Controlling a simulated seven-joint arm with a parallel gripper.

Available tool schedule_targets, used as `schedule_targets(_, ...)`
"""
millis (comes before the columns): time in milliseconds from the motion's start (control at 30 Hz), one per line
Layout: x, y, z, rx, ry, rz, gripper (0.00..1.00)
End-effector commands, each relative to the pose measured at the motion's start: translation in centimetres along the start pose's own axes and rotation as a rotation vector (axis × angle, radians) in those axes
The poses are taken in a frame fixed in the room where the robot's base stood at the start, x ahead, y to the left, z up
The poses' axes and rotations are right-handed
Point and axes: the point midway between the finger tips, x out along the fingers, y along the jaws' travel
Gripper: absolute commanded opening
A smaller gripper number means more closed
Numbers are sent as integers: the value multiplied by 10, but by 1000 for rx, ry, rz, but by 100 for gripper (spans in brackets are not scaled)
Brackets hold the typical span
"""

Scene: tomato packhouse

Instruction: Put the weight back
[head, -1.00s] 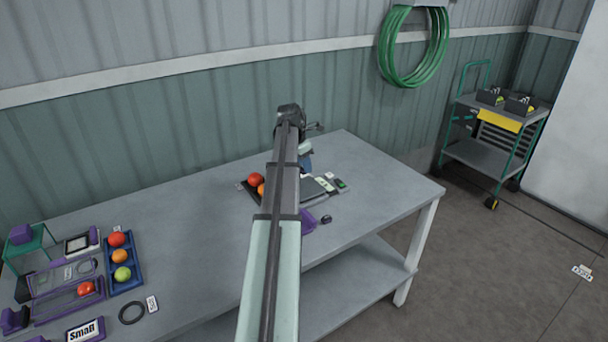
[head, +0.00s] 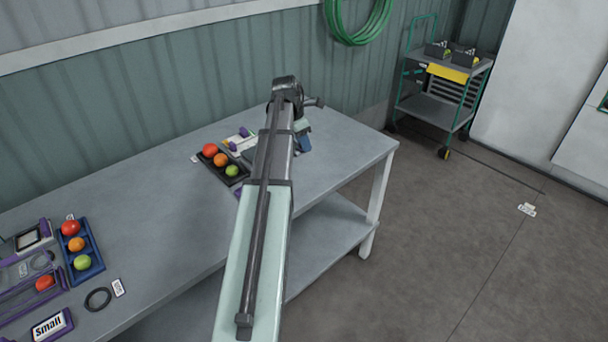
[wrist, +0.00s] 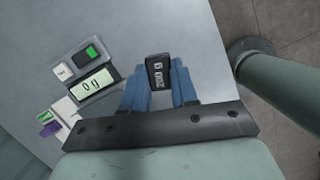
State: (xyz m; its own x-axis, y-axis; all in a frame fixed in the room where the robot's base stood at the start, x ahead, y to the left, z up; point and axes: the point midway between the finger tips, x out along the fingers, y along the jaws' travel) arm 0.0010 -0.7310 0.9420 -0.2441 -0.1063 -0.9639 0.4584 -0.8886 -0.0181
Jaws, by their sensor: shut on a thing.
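My gripper (wrist: 158,84) has blue fingers and is shut on a small dark weight (wrist: 156,66) with pale "200" lettering, in the wrist view. The weight is between the fingertips, over the grey tabletop. In the head view my gripper (head: 304,141) is above the right part of the table, and my arm hides the weight. The scale's panel (wrist: 104,68) is left of the fingers in the wrist view, with a lit display (wrist: 91,87), a pale button and a green patch. The weight's resting place cannot be made out.
The table (head: 340,165) is bare toward its right end. A black tray (head: 240,181) of tomatoes lies left of my arm. A blue tray (head: 91,270) of tomatoes, a black ring (head: 98,299) and a "Small" sign (head: 48,326) lie at the left. A cart (head: 435,108) stands beyond.

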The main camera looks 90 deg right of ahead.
Motion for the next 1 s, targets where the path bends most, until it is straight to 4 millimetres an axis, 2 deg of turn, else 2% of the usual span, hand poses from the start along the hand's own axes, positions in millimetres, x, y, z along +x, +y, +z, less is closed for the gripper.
schedule_targets(267,6,-1,-2,85,-2,-5,0)
schedule_targets(633,54,0,-15,85,-1,-6,0)
schedule_targets(867,67,1,-19,85,-2,-4,0)
schedule_targets(1000,82,1,-23,85,-1,-6,0)
